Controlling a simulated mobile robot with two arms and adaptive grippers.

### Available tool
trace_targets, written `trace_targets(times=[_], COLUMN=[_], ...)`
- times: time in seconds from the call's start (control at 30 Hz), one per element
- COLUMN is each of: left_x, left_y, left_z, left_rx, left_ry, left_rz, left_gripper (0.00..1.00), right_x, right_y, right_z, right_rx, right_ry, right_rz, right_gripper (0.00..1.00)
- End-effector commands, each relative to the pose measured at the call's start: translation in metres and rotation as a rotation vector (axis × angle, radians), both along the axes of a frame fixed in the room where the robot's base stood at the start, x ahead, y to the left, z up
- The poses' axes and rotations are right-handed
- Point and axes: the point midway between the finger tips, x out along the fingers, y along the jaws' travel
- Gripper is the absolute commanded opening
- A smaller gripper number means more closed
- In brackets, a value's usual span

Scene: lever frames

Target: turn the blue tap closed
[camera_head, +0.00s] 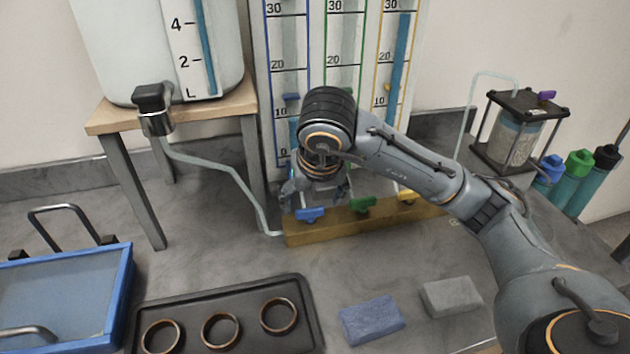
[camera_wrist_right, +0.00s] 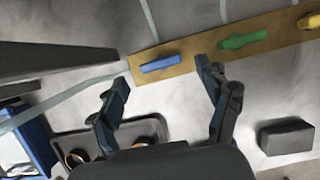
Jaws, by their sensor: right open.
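The blue tap (camera_head: 310,214) sits at the left end of a wooden block (camera_head: 330,232) on the bench. Its handle lies roughly along the block's length. My right gripper (camera_head: 316,192) is just above and behind it in the head view, partly hidden by its own wrist. In the right wrist view the gripper (camera_wrist_right: 163,76) is open and empty, with the blue tap (camera_wrist_right: 160,63) in line with the gap between its fingertips. I see no contact with the tap. My left gripper is out of view.
A green tap (camera_head: 362,205) and a yellow tap (camera_head: 408,196) share the block. Graduated tubes stand behind. A tank on a wooden stand (camera_head: 240,103) is at left. A tray with rings (camera_head: 240,295), a blue sponge (camera_head: 371,320) and a grey block (camera_head: 451,296) lie in front.

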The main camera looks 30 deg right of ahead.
Motion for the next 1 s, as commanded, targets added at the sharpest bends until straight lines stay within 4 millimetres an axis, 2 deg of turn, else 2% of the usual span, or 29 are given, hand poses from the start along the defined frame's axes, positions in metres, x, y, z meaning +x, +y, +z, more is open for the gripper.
trace_targets(times=[0.2,0.5,0.7,1.0], left_x=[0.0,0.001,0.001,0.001], left_y=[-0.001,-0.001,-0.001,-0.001], left_z=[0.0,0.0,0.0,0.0], left_rx=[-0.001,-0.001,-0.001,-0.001], left_ry=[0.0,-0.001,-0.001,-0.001], left_rz=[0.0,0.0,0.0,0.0], left_gripper=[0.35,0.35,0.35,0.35], right_x=[-0.013,-0.028,-0.032,-0.032], right_y=[0.003,0.008,0.008,0.009], right_z=[0.038,0.073,0.08,0.081], right_rx=[-0.002,-0.001,-0.001,-0.001], right_ry=[-0.009,-0.004,-0.001,0.001], right_rz=[0.0,0.0,-0.001,0.0], right_gripper=[0.77,0.77,0.77,0.77])
